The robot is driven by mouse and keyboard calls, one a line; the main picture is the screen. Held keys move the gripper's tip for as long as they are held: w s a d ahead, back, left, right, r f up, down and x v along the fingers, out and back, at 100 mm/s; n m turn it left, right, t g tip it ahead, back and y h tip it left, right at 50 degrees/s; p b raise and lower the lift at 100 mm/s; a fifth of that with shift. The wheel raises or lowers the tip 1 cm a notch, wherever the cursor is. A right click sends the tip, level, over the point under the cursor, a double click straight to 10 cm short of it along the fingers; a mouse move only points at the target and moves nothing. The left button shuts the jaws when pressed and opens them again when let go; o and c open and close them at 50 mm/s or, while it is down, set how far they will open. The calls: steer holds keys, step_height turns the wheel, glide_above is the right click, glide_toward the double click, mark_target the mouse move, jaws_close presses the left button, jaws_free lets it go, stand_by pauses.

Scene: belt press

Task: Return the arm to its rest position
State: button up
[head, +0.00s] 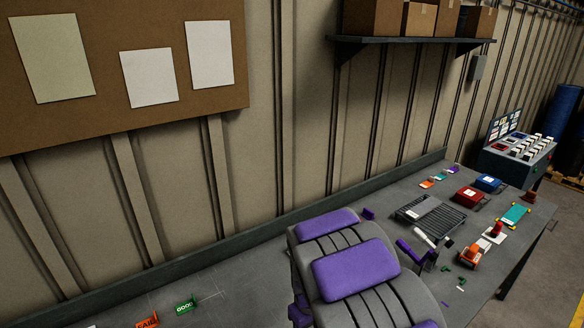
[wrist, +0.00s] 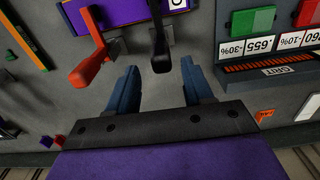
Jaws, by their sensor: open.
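My gripper (wrist: 160,68) shows in the wrist view with its two blue fingers wide apart and nothing held between them. The fingers point toward an orange-red lever (wrist: 92,52) and a black lever (wrist: 160,45) beside a purple panel (wrist: 125,10). The black lever appears between the fingertips in the picture; I cannot tell how far it is from them. In the head view, large grey and purple parts of mine fill the lower middle, and I cannot make out the gripper fingers there.
The grey bench (head: 240,285) runs along the wall. On it are a dark ribbed plate (head: 432,215), red box (head: 468,197), blue box (head: 488,184), orange device (head: 468,256) and green label (head: 186,306). A shelf (head: 400,40) with cardboard boxes hangs above. The bench's left part is mostly clear.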

steer(key=s+d+r+m+b, duration=0.2)
steer(key=s+d+r, duration=0.15)
steer(key=s, duration=0.25)
steer(key=s+d+r+m+b, duration=0.1)
steer(key=s+d+r+b, duration=0.1)
steer(key=s+d+r, duration=0.3)
steer(key=s+d+m+g+b, duration=0.1)
steer(key=s+m+b, duration=0.2)
steer(key=s, duration=1.6)
steer(key=shift+m+g+b, duration=0.3)
steer(key=shift+g+b, duration=0.1)
steer(key=shift+b, duration=0.15)
stand_by(1.0)
